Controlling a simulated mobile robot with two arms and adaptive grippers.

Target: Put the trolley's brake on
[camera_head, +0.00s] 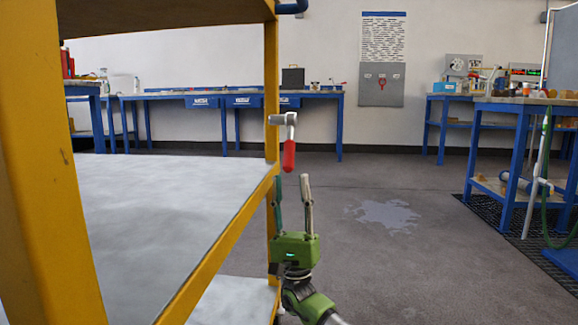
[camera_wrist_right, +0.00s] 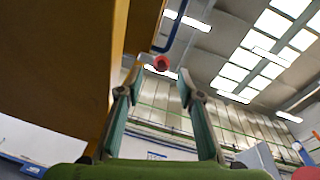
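The yellow trolley (camera_head: 44,190) with pale grey shelves (camera_head: 165,195) fills the left of the head view. A brake lever with a grey metal pivot and red grip (camera_head: 289,155) sits at its far right post, the grip hanging down. My right gripper (camera_head: 291,180) is open and empty, its fingers pointing up just below the grip's lower end. In the right wrist view the red grip's end (camera_wrist_right: 161,63) appears between and just beyond the fingertips (camera_wrist_right: 158,80). I see no contact. My left gripper is out of view.
A wet patch (camera_head: 385,215) lies on the open grey floor right of the trolley. Blue workbenches (camera_head: 215,97) line the back wall, and another blue bench (camera_head: 522,107) stands at the right beside a dark floor grating (camera_head: 500,205). The trolley's post (camera_wrist_right: 135,30) is close to my right gripper.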

